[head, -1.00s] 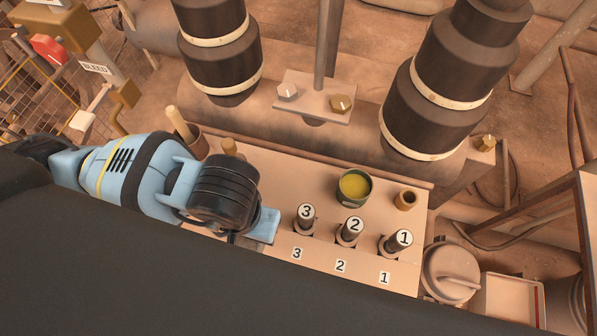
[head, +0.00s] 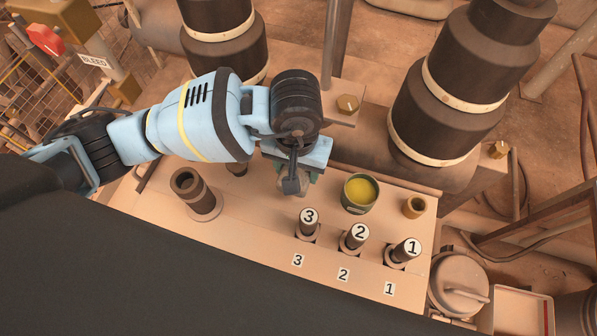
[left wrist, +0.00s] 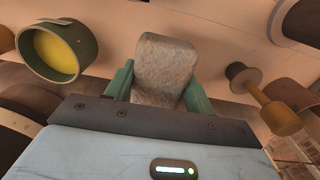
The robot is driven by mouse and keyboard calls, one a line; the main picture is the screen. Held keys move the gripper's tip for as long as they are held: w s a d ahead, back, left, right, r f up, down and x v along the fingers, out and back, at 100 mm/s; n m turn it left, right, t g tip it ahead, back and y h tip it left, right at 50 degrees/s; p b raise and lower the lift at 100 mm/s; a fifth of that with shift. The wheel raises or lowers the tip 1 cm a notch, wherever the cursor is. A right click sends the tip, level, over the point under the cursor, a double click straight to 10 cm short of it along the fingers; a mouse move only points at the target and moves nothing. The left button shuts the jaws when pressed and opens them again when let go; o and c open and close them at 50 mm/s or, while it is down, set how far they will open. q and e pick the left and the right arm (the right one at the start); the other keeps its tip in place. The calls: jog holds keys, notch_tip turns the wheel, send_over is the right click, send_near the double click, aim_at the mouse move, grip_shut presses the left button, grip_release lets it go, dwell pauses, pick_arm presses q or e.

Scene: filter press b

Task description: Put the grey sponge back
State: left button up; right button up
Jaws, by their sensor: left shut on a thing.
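My left gripper (head: 296,180) is over the middle of the bench top, left of the green tin. In the left wrist view its green fingers (left wrist: 163,88) are shut on the grey sponge (left wrist: 165,65), a rough block held between them. In the head view only a small part of the sponge shows below the wrist. Whether it touches the bench top is hard to tell. My right gripper is not in view.
The green tin of yellow paste (head: 360,193) stands close right of the gripper, with a brass cup (head: 414,207) beyond. Numbered plugs 3 (head: 309,223), 2 (head: 355,237) and 1 (head: 405,252) stand in front. A dark open socket (head: 195,194) is at left. A wooden-handled tool (left wrist: 265,95) stands beside the sponge.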

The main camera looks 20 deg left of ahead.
pick_arm(q)
jog(key=shift+w, duration=0.3)
notch_tip(320, 180, down, 4)
jog(key=shift+r+b, duration=0.15)
jog(key=shift+b, duration=0.45)
jog(key=shift+r, duration=0.1)
jog(key=o, duration=1)
jog(key=shift+f, duration=0.2)
jog(key=shift+o, duration=0.2)
